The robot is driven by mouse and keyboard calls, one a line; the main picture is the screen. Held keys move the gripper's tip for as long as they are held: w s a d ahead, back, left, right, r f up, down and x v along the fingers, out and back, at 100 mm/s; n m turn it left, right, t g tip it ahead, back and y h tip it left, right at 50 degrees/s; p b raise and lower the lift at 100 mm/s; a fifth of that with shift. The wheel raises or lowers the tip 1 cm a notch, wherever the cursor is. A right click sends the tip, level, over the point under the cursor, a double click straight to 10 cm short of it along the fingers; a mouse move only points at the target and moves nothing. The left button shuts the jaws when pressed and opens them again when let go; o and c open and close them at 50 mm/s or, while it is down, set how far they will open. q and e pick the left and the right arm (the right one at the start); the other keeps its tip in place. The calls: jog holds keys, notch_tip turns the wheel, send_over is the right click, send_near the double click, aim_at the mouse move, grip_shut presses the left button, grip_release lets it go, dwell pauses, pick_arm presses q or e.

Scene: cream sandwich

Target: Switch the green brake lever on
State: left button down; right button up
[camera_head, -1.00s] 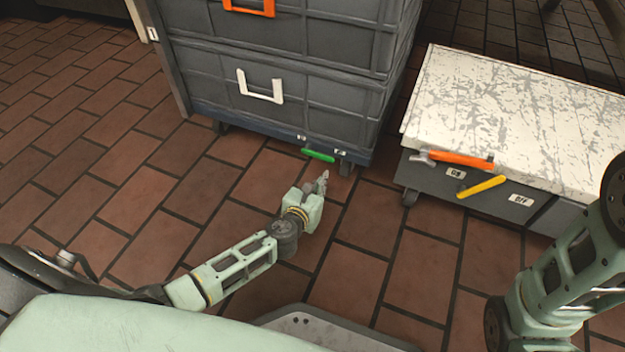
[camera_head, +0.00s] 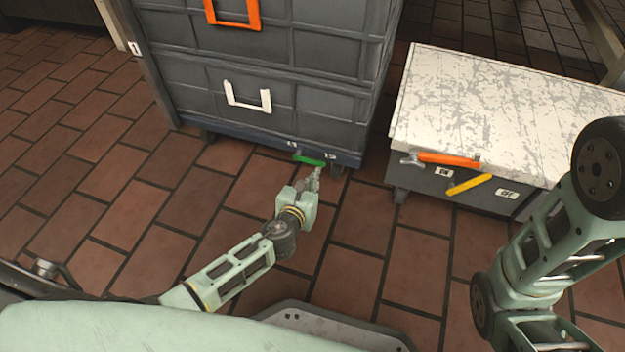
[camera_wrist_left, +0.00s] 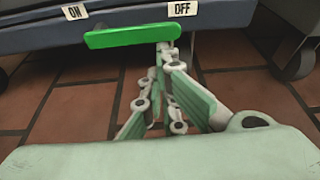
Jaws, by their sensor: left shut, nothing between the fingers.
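The green brake lever (camera_head: 310,160) is a short bar at the bottom edge of the grey drawer cart. In the left wrist view the lever (camera_wrist_left: 128,37) lies nearly level below an ON label (camera_wrist_left: 74,12) at left and an OFF label (camera_wrist_left: 182,9) at right. My left gripper (camera_head: 317,173) is shut and empty. Its tips (camera_wrist_left: 162,50) are just below the lever's right part; I cannot tell whether they touch it. My right arm shows at the right of the head view, but its gripper is out of frame.
The grey cart (camera_head: 225,75) has a white handle (camera_head: 248,98) and an orange handle (camera_head: 232,24). The tiled floor in front of the grey cart is clear.

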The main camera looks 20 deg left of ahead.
aim_at(314, 164)
pick_arm(q)
jog(key=shift+d+r+n+h+p, duration=0.15)
jog(key=shift+r+n+h+p, duration=0.15)
jog(key=shift+r+n+h, duration=0.1)
jog(key=r+n+h, duration=0.1)
jog(key=n, duration=0.1)
jog(key=r+n+h+p, duration=0.1)
jog(key=r, duration=0.1)
jog(key=r+n+h, duration=0.1)
jog(key=n, duration=0.1)
jog(key=shift+d+r+n+t, duration=0.3)
jog(key=shift+d, duration=0.05)
jog(key=shift+a+r+n+t+h, duration=0.15)
jog(key=shift+r+n+h, duration=0.1)
jog(key=shift+r+n, duration=0.35)
jog(key=shift+a+r+n+t+h, duration=0.15)
jog(key=shift+r+n+h, duration=0.15)
jog(key=shift+n, duration=0.4)
